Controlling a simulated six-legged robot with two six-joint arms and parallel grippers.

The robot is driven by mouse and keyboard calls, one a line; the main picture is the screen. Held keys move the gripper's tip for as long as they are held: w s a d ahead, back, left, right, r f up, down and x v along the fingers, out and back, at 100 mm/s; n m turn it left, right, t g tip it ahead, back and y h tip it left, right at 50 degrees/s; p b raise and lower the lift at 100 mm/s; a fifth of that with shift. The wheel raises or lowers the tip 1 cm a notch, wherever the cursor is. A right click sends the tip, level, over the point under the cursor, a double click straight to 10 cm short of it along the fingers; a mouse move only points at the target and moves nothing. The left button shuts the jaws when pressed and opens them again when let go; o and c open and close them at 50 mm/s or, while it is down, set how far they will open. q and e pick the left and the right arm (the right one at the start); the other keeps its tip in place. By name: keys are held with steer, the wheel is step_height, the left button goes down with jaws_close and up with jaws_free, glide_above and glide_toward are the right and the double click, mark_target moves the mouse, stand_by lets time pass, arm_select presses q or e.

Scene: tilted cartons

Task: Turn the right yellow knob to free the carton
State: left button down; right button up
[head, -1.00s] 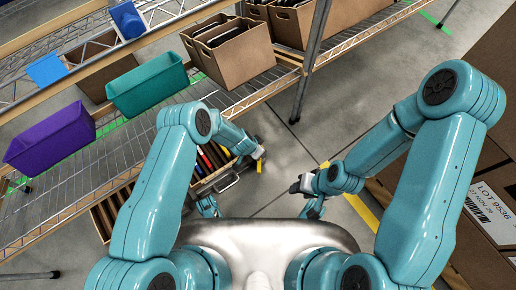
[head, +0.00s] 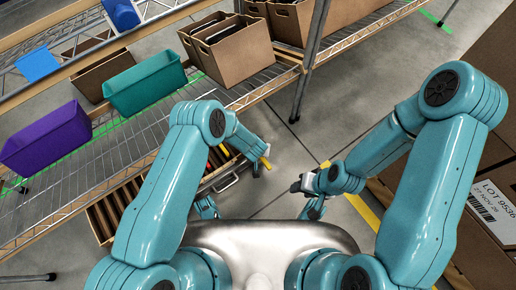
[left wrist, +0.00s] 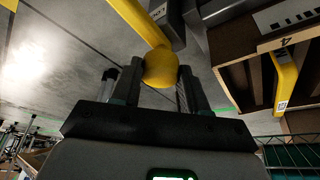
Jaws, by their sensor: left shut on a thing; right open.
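A yellow knob (left wrist: 160,68) on the end of a yellow bar sits between the fingers of my left gripper (left wrist: 155,88) in the left wrist view. The left gripper is shut on it. In the head view, a bit of yellow (head: 266,163) shows beside the left gripper, which the left forearm mostly hides. The carton (head: 222,160) on the lower shelf is partly hidden behind my left arm; its brown wall (left wrist: 235,45) shows at the right of the left wrist view. My right gripper (head: 297,187) is open and empty, over the floor, apart from the carton.
A second yellow piece (left wrist: 285,80) with a label shows by the carton. The wire shelf (head: 250,95) holds a teal bin (head: 145,85), a purple bin (head: 45,140) and several brown boxes. Large cartons (head: 485,215) stand at the right. The floor between is clear.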

stand_by(0.6)
arm_select(q)
steer(key=c, duration=0.6)
jaws_free()
steer(key=p+v, duration=0.7)
steer(key=v, duration=0.9)
steer(key=shift+d+r, duration=0.1)
steer(key=shift+r, duration=0.15)
arm_select(e)
step_height(320, 180, up, 6)
steer(key=s+a, duration=0.1)
steer(key=shift+s+a+r+n+g, duration=0.15)
steer(key=shift+s+r+n+g, duration=0.15)
steer(key=shift+g, duration=0.1)
